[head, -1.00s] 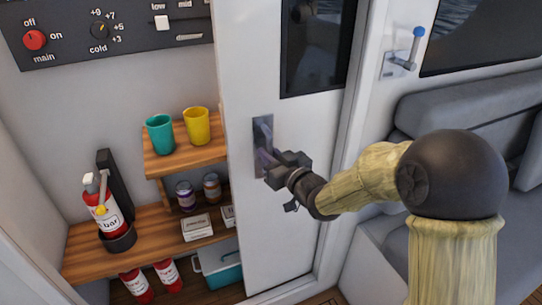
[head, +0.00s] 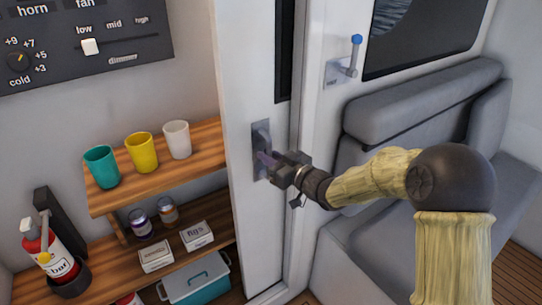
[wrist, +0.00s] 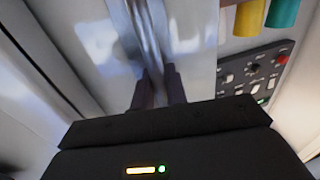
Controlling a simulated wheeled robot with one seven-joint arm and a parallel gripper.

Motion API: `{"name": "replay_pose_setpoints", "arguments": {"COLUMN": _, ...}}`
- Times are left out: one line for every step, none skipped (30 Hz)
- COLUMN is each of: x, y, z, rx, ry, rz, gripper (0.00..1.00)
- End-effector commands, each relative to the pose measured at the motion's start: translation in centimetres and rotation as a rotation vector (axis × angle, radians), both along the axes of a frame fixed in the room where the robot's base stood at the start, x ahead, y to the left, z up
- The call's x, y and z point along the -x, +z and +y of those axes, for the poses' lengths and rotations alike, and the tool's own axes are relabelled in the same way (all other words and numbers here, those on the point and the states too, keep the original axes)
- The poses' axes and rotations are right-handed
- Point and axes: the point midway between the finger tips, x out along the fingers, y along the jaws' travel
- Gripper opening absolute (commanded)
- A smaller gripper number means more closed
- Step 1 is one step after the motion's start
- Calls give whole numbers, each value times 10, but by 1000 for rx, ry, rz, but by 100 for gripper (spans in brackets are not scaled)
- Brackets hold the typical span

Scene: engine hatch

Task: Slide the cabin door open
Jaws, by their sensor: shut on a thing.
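The white cabin door (head: 262,220) stands upright in the middle of the head view, with a dark window strip at its top right. A grey metal handle plate (head: 261,135) is on the door. My gripper (head: 265,160) is shut on the door's handle (wrist: 150,40). In the wrist view, the two dark fingers of my gripper (wrist: 156,88) close around the upright metal handle. The fingers partly hide the handle in the head view.
Left of the door is a wooden shelf (head: 190,145) with teal, yellow and white cups. A fire extinguisher (head: 48,262) stands below. A control panel (head: 90,45) hangs above. A blue-knobbed lever (head: 353,58) and a grey seat (head: 420,110) are on the right.

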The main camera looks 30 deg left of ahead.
Motion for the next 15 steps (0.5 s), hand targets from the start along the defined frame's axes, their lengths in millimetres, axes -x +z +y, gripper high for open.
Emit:
{"name": "replay_pose_setpoints", "arguments": {"x": -1, "y": 2, "z": 1, "rx": -4, "ry": -1, "rz": -2, "gripper": 0}}
{"name": "replay_pose_setpoints", "arguments": {"x": -1, "y": 2, "z": 1, "rx": -4, "ry": -1, "rz": -2, "gripper": 0}}
{"name": "replay_pose_setpoints", "arguments": {"x": -1, "y": 2, "z": 1, "rx": -4, "ry": -1, "rz": -2, "gripper": 0}}
{"name": "replay_pose_setpoints", "arguments": {"x": -1, "y": 2, "z": 1, "rx": -4, "ry": -1, "rz": -2, "gripper": 0}}
{"name": "replay_pose_setpoints", "arguments": {"x": -1, "y": 3, "z": 1, "rx": -5, "ry": -1, "rz": -3, "gripper": 0}}
{"name": "replay_pose_setpoints", "arguments": {"x": -1, "y": 3, "z": 1, "rx": -5, "ry": -1, "rz": -3, "gripper": 0}}
{"name": "replay_pose_setpoints", "arguments": {"x": -1, "y": 3, "z": 1, "rx": -5, "ry": -1, "rz": -3, "gripper": 0}}
{"name": "replay_pose_setpoints", "arguments": {"x": -1, "y": 3, "z": 1, "rx": -5, "ry": -1, "rz": -3, "gripper": 0}}
{"name": "replay_pose_setpoints", "arguments": {"x": -1, "y": 3, "z": 1, "rx": -6, "ry": -1, "rz": -3, "gripper": 18}}
{"name": "replay_pose_setpoints", "arguments": {"x": -1, "y": 3, "z": 1, "rx": -6, "ry": -1, "rz": -3, "gripper": 24}}
{"name": "replay_pose_setpoints", "arguments": {"x": -1, "y": 3, "z": 1, "rx": -5, "ry": -1, "rz": -3, "gripper": 30}}
{"name": "replay_pose_setpoints", "arguments": {"x": -1, "y": 3, "z": 0, "rx": -5, "ry": -1, "rz": -3, "gripper": 33}}
{"name": "replay_pose_setpoints", "arguments": {"x": -1, "y": 2, "z": 0, "rx": -5, "ry": -1, "rz": -3, "gripper": 33}}
{"name": "replay_pose_setpoints", "arguments": {"x": -1, "y": 2, "z": 0, "rx": -4, "ry": -1, "rz": -2, "gripper": 33}}
{"name": "replay_pose_setpoints", "arguments": {"x": -1, "y": 2, "z": 0, "rx": -4, "ry": -1, "rz": -2, "gripper": 33}}
